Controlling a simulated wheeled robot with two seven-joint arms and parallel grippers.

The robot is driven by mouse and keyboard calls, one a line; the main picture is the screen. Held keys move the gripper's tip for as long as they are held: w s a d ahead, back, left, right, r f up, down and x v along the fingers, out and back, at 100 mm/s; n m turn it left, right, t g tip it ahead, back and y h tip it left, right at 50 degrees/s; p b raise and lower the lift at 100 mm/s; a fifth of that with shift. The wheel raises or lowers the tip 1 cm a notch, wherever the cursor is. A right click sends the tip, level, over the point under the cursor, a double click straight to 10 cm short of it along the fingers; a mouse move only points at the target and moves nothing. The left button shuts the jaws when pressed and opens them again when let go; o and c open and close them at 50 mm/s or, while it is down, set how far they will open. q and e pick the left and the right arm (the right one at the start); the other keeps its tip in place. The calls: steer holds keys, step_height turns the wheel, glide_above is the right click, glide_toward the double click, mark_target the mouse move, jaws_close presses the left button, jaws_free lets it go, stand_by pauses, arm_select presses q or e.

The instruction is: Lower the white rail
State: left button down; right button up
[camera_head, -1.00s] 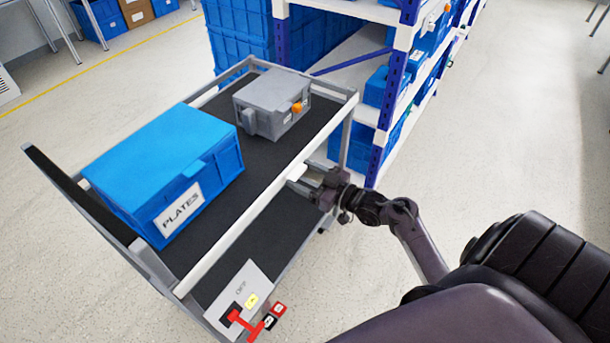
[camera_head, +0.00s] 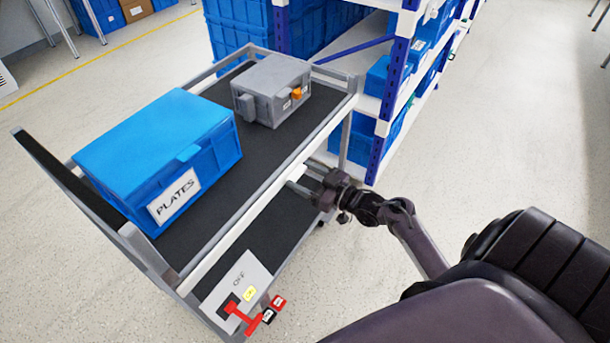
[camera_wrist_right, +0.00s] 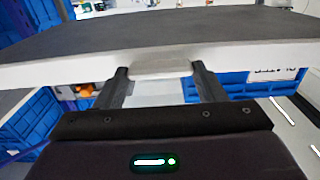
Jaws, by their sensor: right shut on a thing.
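The white rail (camera_head: 240,233) runs along the near long side of a grey cart, just below the edge of the dark top shelf. In the right wrist view it crosses the picture as a white bar (camera_wrist_right: 60,70). My right gripper (camera_head: 304,182) is at the rail's outer side, toward its far right end. In the wrist view its two fingers (camera_wrist_right: 160,74) sit on either side of a pale tab (camera_wrist_right: 160,64) on the rail and are shut on it. My left gripper is not in view.
A blue PLATES box (camera_head: 160,145) and a grey box (camera_head: 270,85) with an orange knob stand on the top shelf. A panel marked OFF with a red lever (camera_head: 241,314) is at the cart's near end. A blue-and-white rack (camera_head: 392,85) stands behind. Floor at right is clear.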

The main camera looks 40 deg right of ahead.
steer(key=o, duration=1.4)
steer(key=shift+f, duration=0.25)
steer(key=v, duration=0.8)
steer(key=shift+b, duration=0.3)
steer(key=shift+r, duration=0.1)
